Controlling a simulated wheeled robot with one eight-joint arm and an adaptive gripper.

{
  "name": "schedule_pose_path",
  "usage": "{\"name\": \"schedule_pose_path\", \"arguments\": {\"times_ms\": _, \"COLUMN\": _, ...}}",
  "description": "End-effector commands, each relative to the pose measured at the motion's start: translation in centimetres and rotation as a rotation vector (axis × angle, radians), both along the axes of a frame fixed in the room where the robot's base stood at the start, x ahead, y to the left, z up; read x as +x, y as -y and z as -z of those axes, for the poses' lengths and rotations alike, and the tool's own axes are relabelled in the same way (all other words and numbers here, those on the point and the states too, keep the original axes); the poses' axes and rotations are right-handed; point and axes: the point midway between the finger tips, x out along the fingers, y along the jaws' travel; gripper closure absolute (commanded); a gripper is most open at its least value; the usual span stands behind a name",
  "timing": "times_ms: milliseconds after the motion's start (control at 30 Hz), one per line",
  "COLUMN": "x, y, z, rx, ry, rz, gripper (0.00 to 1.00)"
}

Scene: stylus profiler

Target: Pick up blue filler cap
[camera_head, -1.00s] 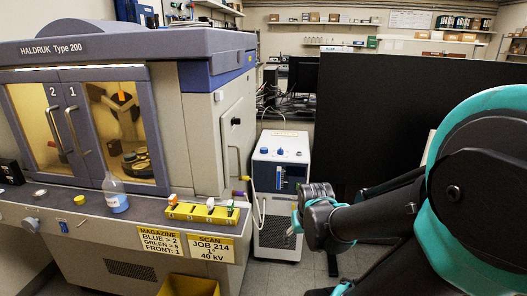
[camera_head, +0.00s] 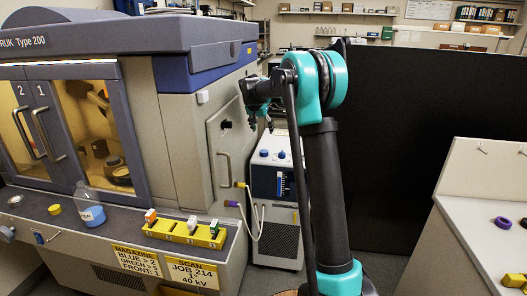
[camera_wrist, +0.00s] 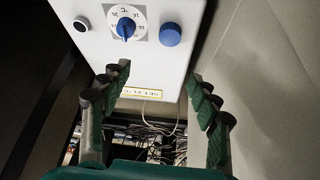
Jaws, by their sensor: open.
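The blue filler cap (camera_wrist: 171,34) is a round blue cap on the white top of the chiller (camera_wrist: 150,75), right of centre at the top of the wrist view. In the head view the cap (camera_head: 264,153) shows at the left of the chiller's top (camera_head: 272,143). A blue dial knob (camera_wrist: 125,27) on a numbered plate sits beside it. My gripper (camera_wrist: 158,76) is open and empty, with its fingers apart. In the head view my gripper (camera_head: 260,118) hangs above the chiller, and the cap is clear of the fingers.
The large machine (camera_head: 185,130) stands close on the left, with a handle on its side. A black partition (camera_head: 410,130) stands on the right. Cables lie behind the chiller. A yellow rack (camera_head: 185,233) and a bottle (camera_head: 90,212) stand on the machine's ledge. A white bench (camera_head: 470,230) is at the right.

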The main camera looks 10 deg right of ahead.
Motion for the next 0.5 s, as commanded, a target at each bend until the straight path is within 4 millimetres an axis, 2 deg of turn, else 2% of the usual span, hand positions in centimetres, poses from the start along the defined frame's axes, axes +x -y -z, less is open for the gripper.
{"name": "schedule_pose_path", "arguments": {"times_ms": 100, "x": 1.6, "y": -0.5, "z": -0.2, "rx": -0.002, "ry": 0.009, "rz": 0.017, "gripper": 0.38}}
{"name": "schedule_pose_path", "arguments": {"times_ms": 233, "x": 1.9, "y": -0.6, "z": 0.6, "rx": -0.001, "ry": 0.012, "rz": 0.023, "gripper": 0.38}}
{"name": "schedule_pose_path", "arguments": {"times_ms": 500, "x": 1.9, "y": -0.6, "z": 5.6, "rx": -0.001, "ry": 0.012, "rz": 0.023, "gripper": 0.38}}
